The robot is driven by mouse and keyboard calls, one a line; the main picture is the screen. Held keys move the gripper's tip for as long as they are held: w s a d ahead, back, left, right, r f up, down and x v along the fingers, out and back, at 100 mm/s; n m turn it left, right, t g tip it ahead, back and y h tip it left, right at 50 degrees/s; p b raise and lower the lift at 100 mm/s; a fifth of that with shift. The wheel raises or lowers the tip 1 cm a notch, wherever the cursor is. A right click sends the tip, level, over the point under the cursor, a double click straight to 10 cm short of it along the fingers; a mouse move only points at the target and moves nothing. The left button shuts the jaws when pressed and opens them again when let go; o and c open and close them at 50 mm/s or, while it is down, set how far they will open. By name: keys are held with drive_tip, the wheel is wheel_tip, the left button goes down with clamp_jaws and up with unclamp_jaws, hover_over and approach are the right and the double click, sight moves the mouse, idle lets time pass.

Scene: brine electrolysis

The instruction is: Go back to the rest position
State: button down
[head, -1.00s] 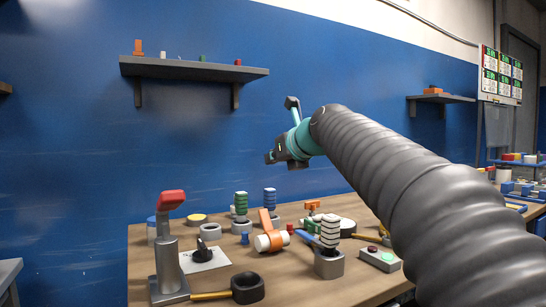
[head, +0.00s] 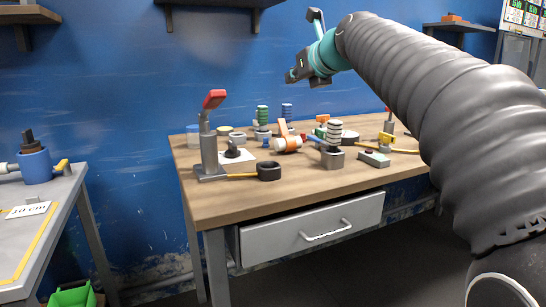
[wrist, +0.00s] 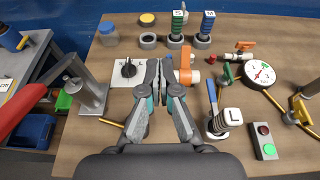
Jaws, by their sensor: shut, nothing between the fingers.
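My gripper (head: 292,76) is raised above the wooden workbench (head: 235,203), in front of the blue wall. In the wrist view the fingers of my gripper (wrist: 159,72) meet at their tips, with nothing between them. Below it on the bench are a black-knob dial on a white plate (wrist: 129,69) and an orange-and-white valve (head: 288,144). Nothing on the bench appears to touch the gripper.
A red-handled lever (head: 213,100) stands tall at the bench's left. Several striped cylinders, a gauge (wrist: 259,74) and a two-button box (head: 374,159) share the bench. A drawer (head: 310,228) is shut. A grey table (head: 62,225) stands left. Shelves hang on the wall.

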drive_tip(key=s+d+f+n+g+h, duration=0.2)
drive_tip(key=s+d+f+n, duration=0.1)
drive_tip(key=s+f+n, duration=0.7)
drive_tip(key=s+d+f+n+g+h, duration=0.2)
drive_tip(key=s+d+f+n, duration=0.2)
drive_tip(key=s+f+n, duration=0.6)
drive_tip(key=s+d+f+n+g+h, duration=0.2)
drive_tip(key=s+f+n, duration=0.8)
drive_tip(key=s+f, duration=0.6)
wheel_tip(320, 180, down, 2)
drive_tip(key=shift+d+f+n+g, duration=0.1)
drive_tip(key=shift+d+n+g, duration=0.4)
drive_tip(key=shift+d, duration=0.55)
